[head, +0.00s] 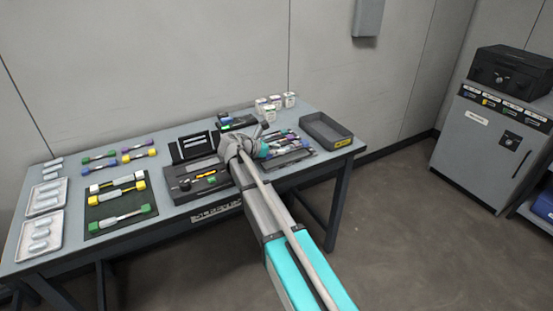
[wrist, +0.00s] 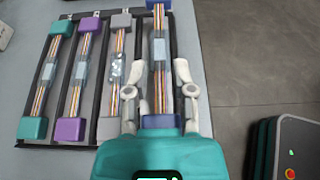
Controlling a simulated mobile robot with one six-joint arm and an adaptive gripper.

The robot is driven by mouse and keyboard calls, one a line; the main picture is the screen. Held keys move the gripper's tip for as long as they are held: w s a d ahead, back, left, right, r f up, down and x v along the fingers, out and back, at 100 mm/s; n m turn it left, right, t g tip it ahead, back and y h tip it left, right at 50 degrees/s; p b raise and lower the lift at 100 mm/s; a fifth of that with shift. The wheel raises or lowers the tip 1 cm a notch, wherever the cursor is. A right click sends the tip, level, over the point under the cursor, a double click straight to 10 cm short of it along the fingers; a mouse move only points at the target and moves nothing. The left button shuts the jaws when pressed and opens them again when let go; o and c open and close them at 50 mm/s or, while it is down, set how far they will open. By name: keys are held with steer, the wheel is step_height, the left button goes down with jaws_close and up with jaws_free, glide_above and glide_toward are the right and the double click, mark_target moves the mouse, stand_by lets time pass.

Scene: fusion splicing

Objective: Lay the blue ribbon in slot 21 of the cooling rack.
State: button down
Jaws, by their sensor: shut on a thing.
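A ribbon with blue end blocks (wrist: 158,122) and a pale sleeve over its middle lies lengthwise between the fingers of my gripper (wrist: 159,68), which is shut on it. It is at the right side of the dark cooling rack (wrist: 60,146). The rack also shows in the head view (head: 288,158), partly behind my arm. A teal ribbon (wrist: 36,127), a purple ribbon (wrist: 68,130) and a grey ribbon (wrist: 109,126) lie side by side to its left. I cannot read slot numbers or tell whether the blue ribbon touches the rack.
An empty dark tray (head: 327,132) stands right of the rack. Small white boxes (head: 275,103) stand behind. The black splicer (head: 194,150) is left of my gripper. A mat (head: 95,224) with ribbons and trays of pale pieces (head: 42,233) fill the left. A grey cabinet (head: 478,150) stands right.

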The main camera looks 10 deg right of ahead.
mark_target(278, 162)
steer(key=shift+w+d+f+b, duration=0.15)
steer(key=shift+w+f+b, duration=0.35)
steer(key=shift+f+b, duration=0.25)
steer(key=shift+s+f+b, duration=0.1)
steer(key=shift+f+b, duration=1.15)
steer(key=shift+f, duration=0.05)
steer(key=shift+f, duration=0.15)
steer(key=shift+c, duration=2.3)
jaws_free()
steer(key=shift+r, duration=0.3)
steer(key=p+v, duration=0.4)
steer(key=v, duration=0.6)
steer(key=shift+r, duration=0.15)
steer(key=shift+p+v, duration=0.3)
steer(key=shift+v, duration=0.65)
